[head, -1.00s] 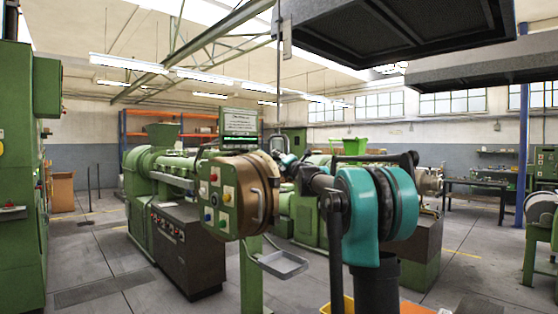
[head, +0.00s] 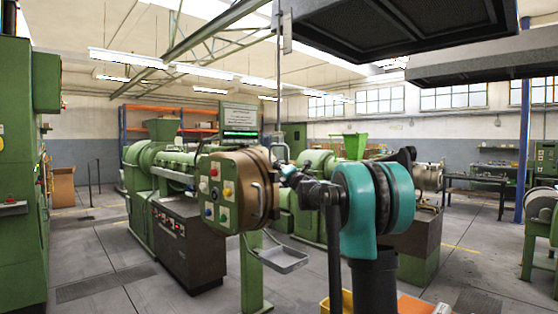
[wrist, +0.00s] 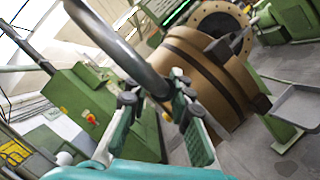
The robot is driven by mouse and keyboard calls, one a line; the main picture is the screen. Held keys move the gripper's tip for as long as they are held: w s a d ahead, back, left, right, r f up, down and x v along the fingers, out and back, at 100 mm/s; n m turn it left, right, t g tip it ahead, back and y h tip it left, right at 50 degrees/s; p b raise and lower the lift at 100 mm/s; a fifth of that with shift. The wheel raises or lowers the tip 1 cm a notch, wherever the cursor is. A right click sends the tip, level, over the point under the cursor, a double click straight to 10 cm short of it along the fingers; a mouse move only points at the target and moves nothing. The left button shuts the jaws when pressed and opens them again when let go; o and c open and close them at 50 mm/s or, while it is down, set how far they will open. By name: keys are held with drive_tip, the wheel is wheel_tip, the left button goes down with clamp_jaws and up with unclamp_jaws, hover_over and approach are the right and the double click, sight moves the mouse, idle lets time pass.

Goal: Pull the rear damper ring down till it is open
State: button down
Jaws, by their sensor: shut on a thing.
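The damper ring (head: 280,152) is a grey metal loop at the lower end of a thin pull rod (head: 278,95). The rod hangs beside the left end of the large dark hood (head: 390,45). My gripper (head: 287,170) is at the ring's lower part, left of my teal arm joint. In the wrist view my gripper (wrist: 165,100) is closed around a thick grey bar of the ring (wrist: 120,48), which runs in from the upper left. The damper flap itself does not show.
A round brown extruder head with a green button panel (head: 222,190) stands just left of my gripper. A small grey tray (head: 284,260) sticks out below. A second hood (head: 485,65) hangs at the right. Grey floor is open at the lower left.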

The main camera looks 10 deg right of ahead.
drive_tip(key=shift+f, duration=0.25)
drive_tip(key=c, duration=1.4)
unclamp_jaws()
drive_tip(key=shift+d, duration=0.1)
drive_tip(key=shift+s, duration=0.1)
drive_tip(key=v, duration=1.1)
drive_tip(key=shift+s, duration=0.35)
drive_tip(key=shift+s+d+f, duration=0.1)
drive_tip(key=shift+d, duration=0.05)
